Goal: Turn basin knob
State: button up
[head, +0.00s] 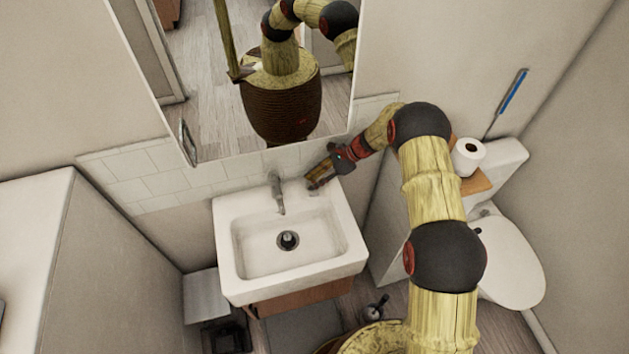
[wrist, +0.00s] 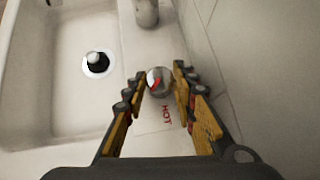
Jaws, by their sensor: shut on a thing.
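The basin knob (wrist: 159,81) is a small round metal knob with a red mark, on the sink's back ledge beside the word HOT in the wrist view. My gripper (wrist: 160,84) has its fingertips on either side of the knob and is shut on it. In the head view my gripper (head: 318,177) reaches down to the right rear corner of the white sink (head: 226,240), and the knob is hidden behind it. The faucet (head: 277,192) stands to the left of my gripper; its base also shows at the top of the wrist view (wrist: 146,12).
A mirror (head: 205,90) hangs above a tiled backsplash (head: 135,178) close behind the sink. The drain (head: 288,240) is in the basin's middle. A toilet (head: 508,262) and a paper roll (head: 467,157) are at the right. A white cabinet (head: 35,225) stands at the left.

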jog(key=o, duration=1.2)
jog(key=shift+c, duration=0.2)
jog(key=v, duration=1.2)
jog(key=shift+w, duration=0.15)
